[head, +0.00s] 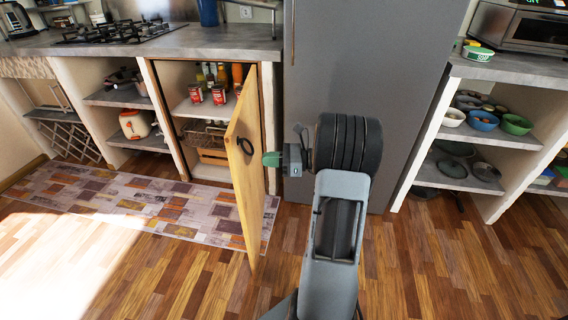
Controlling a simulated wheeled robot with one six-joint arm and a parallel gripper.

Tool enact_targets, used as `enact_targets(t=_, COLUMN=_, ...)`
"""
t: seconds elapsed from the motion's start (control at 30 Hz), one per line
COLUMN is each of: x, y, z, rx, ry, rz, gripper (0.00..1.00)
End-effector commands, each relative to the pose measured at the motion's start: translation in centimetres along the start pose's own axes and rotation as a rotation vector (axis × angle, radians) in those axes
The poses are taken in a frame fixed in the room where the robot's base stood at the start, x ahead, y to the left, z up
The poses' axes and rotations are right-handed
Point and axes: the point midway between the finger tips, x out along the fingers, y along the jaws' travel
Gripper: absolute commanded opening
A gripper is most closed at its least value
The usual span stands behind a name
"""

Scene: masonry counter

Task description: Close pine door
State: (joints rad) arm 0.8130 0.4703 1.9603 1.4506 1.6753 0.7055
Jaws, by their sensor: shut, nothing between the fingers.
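The pine door (246,170) stands open, swung out from its cabinet and seen at a steep angle. The gripper is shut and holds nothing. The cabinet (163,75) behind the door is open, showing cans and bottles on a shelf and a wooden crate (213,156) below.
A grey fridge (385,60) stands behind my arm. A patterned rug (130,205) lies before the left cabinets. Open shelves with bowls (483,121) are at the right. The wooden floor (200,275) in front is clear. A stove (120,30) is on the counter.

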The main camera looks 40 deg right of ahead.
Motion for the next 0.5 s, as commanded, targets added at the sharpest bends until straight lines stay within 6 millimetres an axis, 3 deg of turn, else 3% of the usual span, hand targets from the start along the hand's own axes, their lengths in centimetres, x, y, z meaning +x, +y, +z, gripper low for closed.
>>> enact_targets(t=0.2, x=3.6, y=0.1, z=-0.3, rx=-0.001, ry=0.001, rz=0.003, gripper=0.0)
enact_targets(t=0.5, x=5.9, y=0.0, z=-0.1, rx=-0.001, ry=0.001, rz=0.001, gripper=0.0)
